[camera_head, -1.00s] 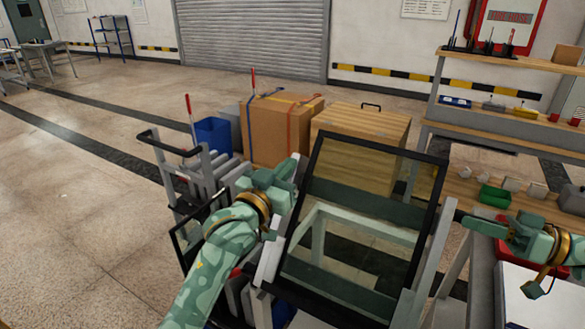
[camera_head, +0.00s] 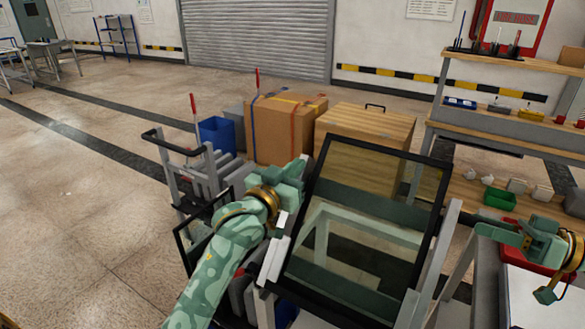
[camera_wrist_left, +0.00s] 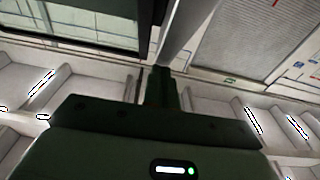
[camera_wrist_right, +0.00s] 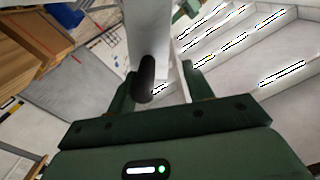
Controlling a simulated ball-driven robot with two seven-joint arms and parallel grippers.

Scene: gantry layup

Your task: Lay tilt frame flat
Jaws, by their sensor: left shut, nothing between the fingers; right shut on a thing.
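The tilt frame (camera_head: 439,247) has pale grey side rails and stands tilted in the middle of the head view. A black-edged glass pane (camera_head: 365,215) rests on it, sloping. My left gripper (camera_head: 302,166) is at the pane's upper left side, shut and empty; in the left wrist view its closed fingers (camera_wrist_left: 160,85) are near a grey bar and the pane's dark edge. My right gripper (camera_head: 478,230) is right of the right rail. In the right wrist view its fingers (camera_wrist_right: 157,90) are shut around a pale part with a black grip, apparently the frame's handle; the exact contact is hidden.
A trolley with a black push handle (camera_head: 165,142) holds panels at the left. A cardboard box (camera_head: 285,135) and a wooden crate (camera_head: 365,125) stand behind the frame. A workbench with shelves (camera_head: 500,120) is at the right.

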